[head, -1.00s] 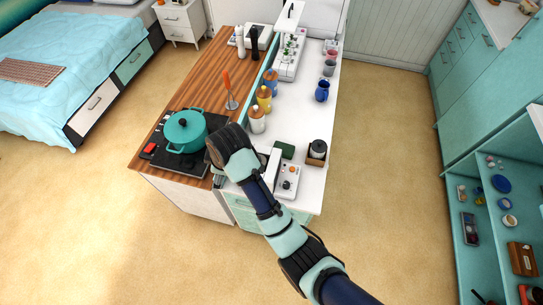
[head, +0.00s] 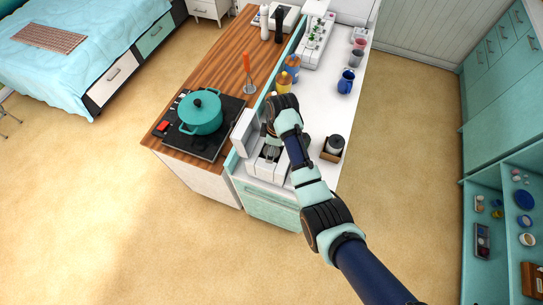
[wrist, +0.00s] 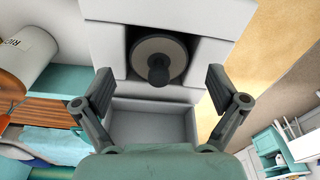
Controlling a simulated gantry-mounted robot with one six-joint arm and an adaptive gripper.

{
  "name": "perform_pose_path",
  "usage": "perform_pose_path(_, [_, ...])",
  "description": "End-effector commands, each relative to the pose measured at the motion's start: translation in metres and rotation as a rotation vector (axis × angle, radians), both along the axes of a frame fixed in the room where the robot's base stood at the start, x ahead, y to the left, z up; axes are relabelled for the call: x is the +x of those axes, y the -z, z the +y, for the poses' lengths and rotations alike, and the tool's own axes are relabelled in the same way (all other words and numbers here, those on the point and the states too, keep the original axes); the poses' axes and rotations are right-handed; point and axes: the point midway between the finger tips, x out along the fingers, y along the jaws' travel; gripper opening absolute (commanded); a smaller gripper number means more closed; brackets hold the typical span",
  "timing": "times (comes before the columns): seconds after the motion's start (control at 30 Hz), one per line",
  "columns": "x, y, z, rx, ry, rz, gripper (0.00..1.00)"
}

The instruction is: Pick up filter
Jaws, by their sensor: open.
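In the wrist view, a round grey disc with a dark knob-like handle, apparently the filter (wrist: 160,58), sits in a dark recess of a white appliance (wrist: 110,12). The appliance also shows in the head view (head: 240,130) at the near end of the white counter. My gripper (wrist: 158,80) is open, with one finger on each side of the handle in the picture and nothing between them. I cannot tell how far the fingertips are from it. In the head view my gripper (head: 270,148) is over the appliance, and my wrist hides the filter.
A teal pot (head: 201,111) stands on the black hob (head: 222,128) to the left. Bottles, including a yellow one (head: 284,84), stand beyond my wrist. A dark jar in a wooden holder (head: 333,148) stands close on the right. The counter's right middle is mostly clear.

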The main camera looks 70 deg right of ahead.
Motion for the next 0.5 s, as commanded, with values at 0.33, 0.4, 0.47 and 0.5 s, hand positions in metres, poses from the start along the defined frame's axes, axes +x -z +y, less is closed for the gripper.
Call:
perform_pose_path(0.33, [0.0012,0.0084,0.0001,-0.002,0.0,0.0,0.88])
perform_pose_path(0.4, [0.0012,0.0083,0.0001,-0.002,0.0,0.0,0.76])
perform_pose_path(0.47, [0.0012,0.0083,0.0001,-0.002,0.0,0.0,0.66])
perform_pose_path(0.5, [0.0012,0.0082,0.0001,-0.002,0.0,0.0,0.6])
